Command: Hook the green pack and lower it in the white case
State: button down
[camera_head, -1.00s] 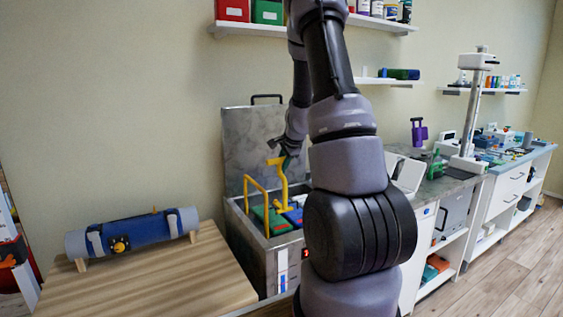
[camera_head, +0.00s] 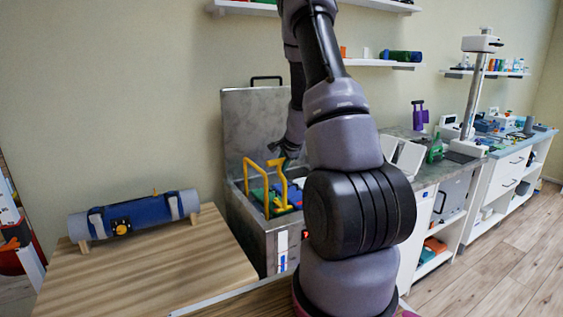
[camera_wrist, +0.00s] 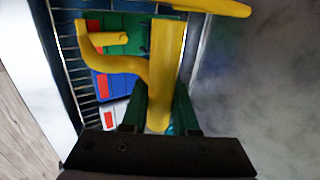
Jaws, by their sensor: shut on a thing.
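My gripper (camera_head: 288,150) is shut on a yellow hook tool (camera_head: 282,183), over the open grey metal box. The tool also shows between the fingers in the wrist view (camera_wrist: 166,65), its bent end to the left. The green pack (camera_wrist: 122,45) lies inside the box, and the hook's end overlaps it in the wrist view. I cannot tell whether they touch. A blue pack (camera_wrist: 128,87) and a whitish pack (camera_wrist: 113,115) lie beside it. A white open case (camera_head: 404,155), likely the white case, stands on the counter right of my arm.
The metal box (camera_head: 250,232) has a raised lid (camera_head: 255,125) behind my gripper. A yellow bar frame (camera_head: 250,178) stands at its left side. A wooden table (camera_head: 150,265) with a blue roll (camera_head: 140,214) is at left. A green item (camera_head: 435,150) stands beside the white case.

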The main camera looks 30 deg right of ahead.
jog(key=w, duration=0.7)
jog(key=shift+w+a, duration=0.15)
jog(key=shift+w, duration=0.05)
dwell(0.3)
jog(key=shift+r, duration=0.15)
dwell(0.3)
jog(key=shift+r, duration=1.75)
